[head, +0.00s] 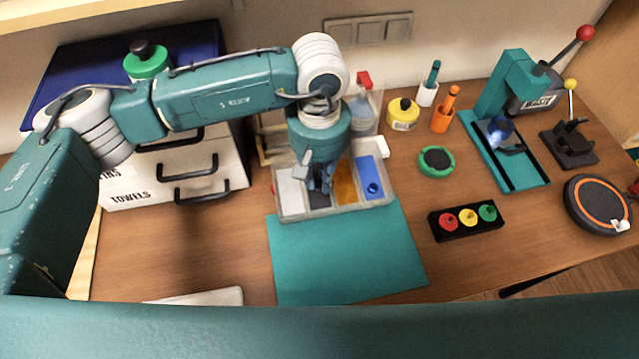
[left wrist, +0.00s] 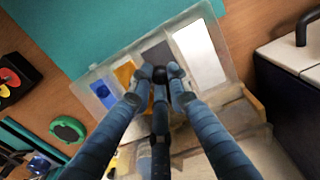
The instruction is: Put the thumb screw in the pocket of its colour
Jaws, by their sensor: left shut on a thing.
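The pocket tray (head: 290,213) stands at the back of the teal mat, with white, dark grey, orange (head: 345,180) and blue (head: 366,170) pockets side by side. My left gripper (head: 320,188) points down at the dark grey pocket. In the left wrist view its fingertips (left wrist: 161,73) are closed around a small black thing (left wrist: 160,74), seemingly the thumb screw, in front of the dark grey pocket (left wrist: 157,53). Its height above the pocket floor is unclear. A small dark blue piece (head: 374,188) lies in the blue pocket. My right gripper is not in view.
The teal mat (head: 345,260) is bare. To the right are a black block (head: 440,236) with red, yellow and green knobs, a green round dish (head: 436,162) and a teal press (head: 508,85). White drawers (head: 180,180) stand left of the tray.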

